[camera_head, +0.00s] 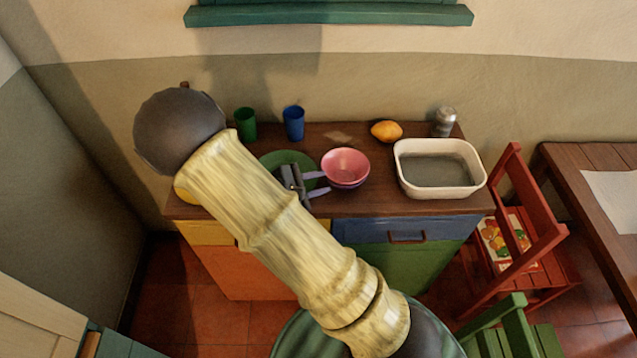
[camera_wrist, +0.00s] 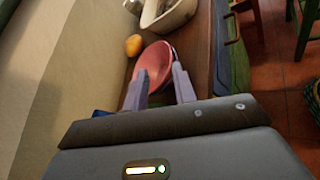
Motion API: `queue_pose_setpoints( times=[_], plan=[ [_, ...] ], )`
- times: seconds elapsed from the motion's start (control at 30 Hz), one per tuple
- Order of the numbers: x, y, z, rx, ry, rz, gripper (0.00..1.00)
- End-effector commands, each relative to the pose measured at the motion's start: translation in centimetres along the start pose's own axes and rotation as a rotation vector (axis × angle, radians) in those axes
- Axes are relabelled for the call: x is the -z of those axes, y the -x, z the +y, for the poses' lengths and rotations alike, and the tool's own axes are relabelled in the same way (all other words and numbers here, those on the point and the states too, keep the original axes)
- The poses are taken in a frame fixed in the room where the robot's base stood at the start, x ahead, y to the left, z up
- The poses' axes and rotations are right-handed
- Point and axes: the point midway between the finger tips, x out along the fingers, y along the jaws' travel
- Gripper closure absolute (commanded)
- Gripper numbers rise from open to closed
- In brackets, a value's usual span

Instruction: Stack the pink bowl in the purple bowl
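The pink bowl (camera_head: 345,163) sits upright on the wooden counter in the head view. A purple bowl (camera_head: 347,186) shows as a thin band under it, so the pink bowl appears nested in it. My gripper (camera_head: 322,183) is just left of the bowls, its two fingers apart and pointing at them. In the wrist view the pink bowl (camera_wrist: 157,60) lies just beyond and partly between the open fingers (camera_wrist: 160,72). Nothing is clamped between them. I cannot tell whether a fingertip touches a rim. Most of the purple bowl is hidden.
A green plate (camera_head: 283,158) lies partly behind my gripper. A green cup (camera_head: 245,124), a blue cup (camera_head: 293,123), an orange fruit (camera_head: 386,131) and a metal shaker (camera_head: 444,121) stand along the back. A white basin (camera_head: 440,188) is right of the bowls.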

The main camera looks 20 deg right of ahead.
Motion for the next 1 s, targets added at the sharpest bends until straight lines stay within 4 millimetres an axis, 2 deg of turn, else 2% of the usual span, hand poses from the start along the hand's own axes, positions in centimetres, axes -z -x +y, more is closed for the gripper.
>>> queue_pose_setpoints(
  times=[0.17,0.3,0.4,0.53,0.63,0.8,1.0],
  plan=[
    [-1.3,-0.5,-1.4,0.116,-0.054,0.028,0.73],
    [-3.5,-0.6,-4.3,0.354,-0.184,0.1,0.73],
    [-4.9,0.2,-6.4,0.545,-0.316,0.179,0.73],
    [-6.3,1.9,-7.9,0.754,-0.509,0.288,0.73],
    [-7.3,3.4,-8.2,0.882,-0.674,0.377,0.73],
    [-9.2,5.5,-7.2,1.029,-0.983,0.516,0.73],
    [-10.9,6.5,-5.8,1.081,-1.222,0.604,0.73]
  ],
)
